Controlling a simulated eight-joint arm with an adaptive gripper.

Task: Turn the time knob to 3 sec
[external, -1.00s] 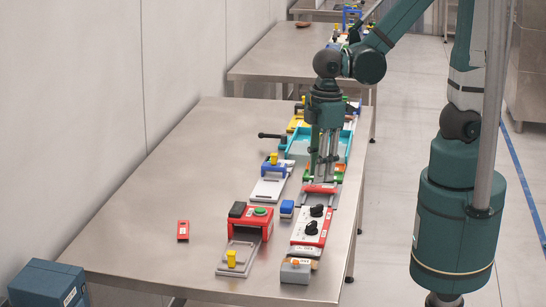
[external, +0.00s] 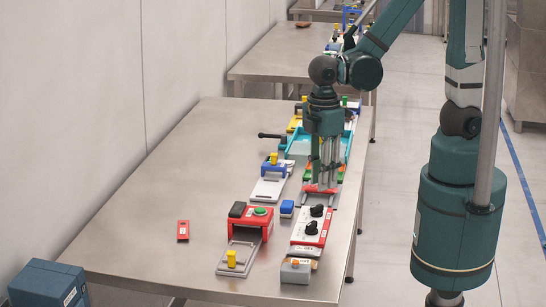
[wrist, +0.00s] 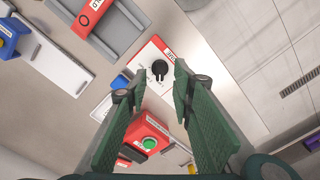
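The red-and-white knob panel (external: 322,222) lies near the table's right edge with two black knobs, a far one (external: 317,210) and a near one (external: 311,228). Their labels are too small to read. My gripper (external: 325,187) points down just behind the panel in the external view. In the wrist view my gripper (wrist: 157,80) is open, its green fingers apart, with nothing between them. One black knob (wrist: 160,69) shows beyond the gap between the fingertips, on the panel's white face (wrist: 150,77). Which knob it is, I cannot tell; the other does not show clearly.
A red box with a green button (external: 261,211) stands left of the panel. A small blue block (external: 287,208) sits between them. A grey block with an orange button (external: 295,270) is in front. The table's left side is mostly clear.

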